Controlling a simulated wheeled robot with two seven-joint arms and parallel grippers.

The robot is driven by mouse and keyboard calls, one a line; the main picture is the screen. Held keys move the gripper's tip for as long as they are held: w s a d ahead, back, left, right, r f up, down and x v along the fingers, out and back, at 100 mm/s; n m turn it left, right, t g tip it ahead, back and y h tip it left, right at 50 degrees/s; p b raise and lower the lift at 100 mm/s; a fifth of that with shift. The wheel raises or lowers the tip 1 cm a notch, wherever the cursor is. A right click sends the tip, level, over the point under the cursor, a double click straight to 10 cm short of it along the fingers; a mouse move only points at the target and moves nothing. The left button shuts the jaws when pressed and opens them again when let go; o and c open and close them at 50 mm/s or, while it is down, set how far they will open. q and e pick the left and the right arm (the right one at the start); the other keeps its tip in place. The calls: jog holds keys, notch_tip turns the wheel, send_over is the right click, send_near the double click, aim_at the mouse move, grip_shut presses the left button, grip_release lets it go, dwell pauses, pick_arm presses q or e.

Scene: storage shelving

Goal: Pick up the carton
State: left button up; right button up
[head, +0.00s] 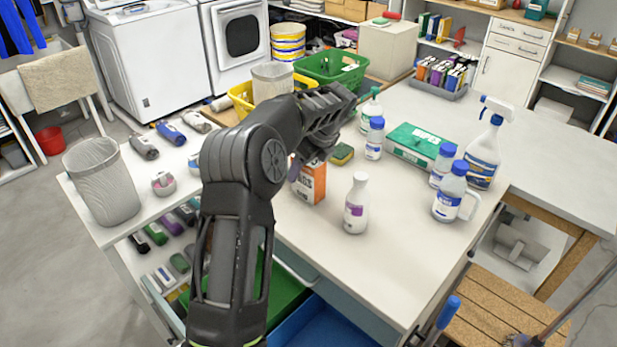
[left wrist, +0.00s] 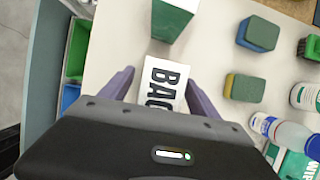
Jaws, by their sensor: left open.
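The carton (head: 313,185) is a small orange and white box standing upright on the white table in the head view, its upper part partly hidden by my left gripper (head: 306,160). In the left wrist view the white face of a carton (left wrist: 164,84) with dark letters reading "BAG" lies between the two purple fingers of my left gripper (left wrist: 160,88). The fingers are open, one on each side of it. I cannot tell whether either finger touches it. My right gripper does not show.
A white bottle (head: 356,205) stands right of the carton. A sponge (head: 341,154) lies behind it. Several bottles and a green wipes box (head: 416,144) stand further right. A green and white box (left wrist: 172,18) shows near the carton. The table's front is clear.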

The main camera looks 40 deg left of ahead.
pick_arm(q)
jog(key=shift+c, duration=0.5)
jog(key=c, duration=1.3)
jog(key=shift+r, duration=0.1)
notch_tip(320, 180, up, 10)
jog(key=shift+f, duration=0.1)
